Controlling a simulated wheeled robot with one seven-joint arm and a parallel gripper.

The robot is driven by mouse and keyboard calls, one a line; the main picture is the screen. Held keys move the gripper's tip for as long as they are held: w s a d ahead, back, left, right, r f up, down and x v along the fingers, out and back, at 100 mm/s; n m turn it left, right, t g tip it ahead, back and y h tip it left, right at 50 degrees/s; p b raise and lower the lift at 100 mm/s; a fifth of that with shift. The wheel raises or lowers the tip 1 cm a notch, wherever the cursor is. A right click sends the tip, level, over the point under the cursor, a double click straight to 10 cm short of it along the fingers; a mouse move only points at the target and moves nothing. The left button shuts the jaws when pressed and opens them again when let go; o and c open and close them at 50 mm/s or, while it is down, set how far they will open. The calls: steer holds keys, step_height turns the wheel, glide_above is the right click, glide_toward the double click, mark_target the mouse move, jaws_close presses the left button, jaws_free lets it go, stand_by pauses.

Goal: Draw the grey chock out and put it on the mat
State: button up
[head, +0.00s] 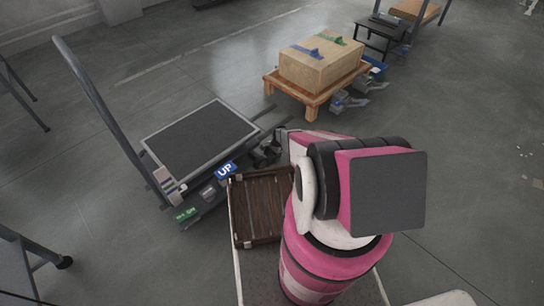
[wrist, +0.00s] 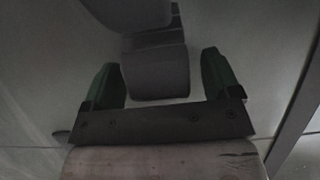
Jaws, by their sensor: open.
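In the wrist view a grey block, which looks like the chock (wrist: 155,75), sits between the two green fingers of my gripper (wrist: 158,68). The fingers are open, one on each side, with a visible gap to it. Another grey part lies beyond it. In the head view my gripper (head: 266,151) is a dark shape by the right side of a low lift cart, partly hidden by my pink arm. The chock cannot be made out there. A dark rectangular surface with a pale border (head: 202,138) lies on the cart; I cannot tell whether it is the mat.
The cart has a tall handle (head: 98,106) and an "UP" label (head: 226,170). A brown slatted tray (head: 262,204) is beside my arm. A cardboard box (head: 318,66) stands on a wooden stand (head: 312,101), with grey devices (head: 350,100) near it.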

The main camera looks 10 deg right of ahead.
steer(key=c, duration=1.2)
steer(key=shift+w+d, duration=0.6)
steer(key=shift+d, duration=0.25)
steer(key=shift+w+d, duration=0.55)
steer(key=shift+d, duration=0.3)
steer(key=o, duration=1.2)
steer(key=v, duration=1)
steer(key=shift+r, duration=0.4)
steer(key=shift+d, duration=0.1)
